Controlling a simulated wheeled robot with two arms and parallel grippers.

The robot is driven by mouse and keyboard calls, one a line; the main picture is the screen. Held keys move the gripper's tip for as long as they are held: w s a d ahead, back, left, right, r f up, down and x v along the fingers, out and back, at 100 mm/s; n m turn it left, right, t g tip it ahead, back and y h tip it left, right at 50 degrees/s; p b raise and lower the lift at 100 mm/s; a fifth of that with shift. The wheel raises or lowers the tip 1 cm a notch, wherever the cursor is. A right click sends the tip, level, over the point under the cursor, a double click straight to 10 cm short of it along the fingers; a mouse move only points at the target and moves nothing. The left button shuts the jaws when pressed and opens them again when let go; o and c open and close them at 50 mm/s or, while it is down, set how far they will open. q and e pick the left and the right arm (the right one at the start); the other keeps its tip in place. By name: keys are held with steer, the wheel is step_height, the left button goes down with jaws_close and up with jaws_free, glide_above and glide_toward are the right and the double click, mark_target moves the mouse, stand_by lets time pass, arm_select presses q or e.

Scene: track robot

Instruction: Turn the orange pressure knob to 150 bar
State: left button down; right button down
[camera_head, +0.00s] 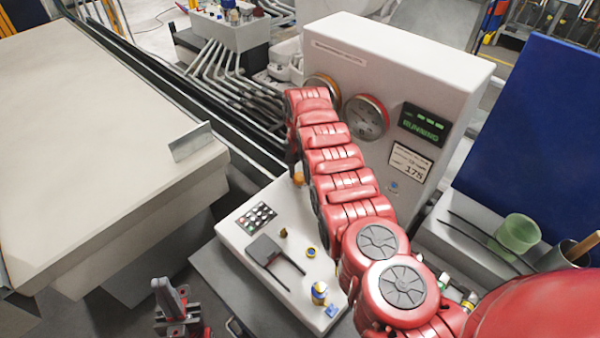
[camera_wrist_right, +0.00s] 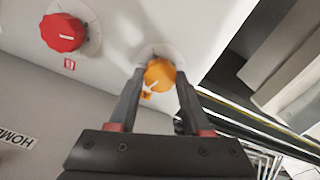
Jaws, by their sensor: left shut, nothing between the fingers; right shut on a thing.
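The orange knob (camera_wrist_right: 159,73) sits on a pale panel with a round dial plate. My right gripper (camera_wrist_right: 161,78) is closed around it, one finger on each side. In the head view a small part of the orange knob (camera_head: 298,179) shows beside my red right arm, which hides that gripper. The white machine (camera_head: 410,55) carries a red-rimmed gauge (camera_head: 366,117), whose needle I cannot read. A second gauge (camera_head: 322,88) is partly covered by my arm. My left gripper (camera_head: 172,300) is shut and empty at the bottom left.
A red knob (camera_wrist_right: 63,32) is on the same panel. The machine has a green "RUNNING" screen (camera_head: 422,124) and a card (camera_head: 410,162) reading 175. A white console (camera_head: 262,275) holds a keypad and small parts. A beige table (camera_head: 80,120) stands left.

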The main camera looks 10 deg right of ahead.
steer(key=n+b, duration=0.2)
steer(key=f+n+b, duration=0.1)
steer(key=n+b, duration=0.1)
steer(key=shift+w, duration=0.1)
steer(key=shift+r+n+b, duration=0.35)
steer(key=shift+n+b, duration=0.1)
steer(key=shift+n, duration=0.15)
steer(key=shift+r, duration=0.15)
steer(key=shift+c, duration=1.7)
jaws_free()
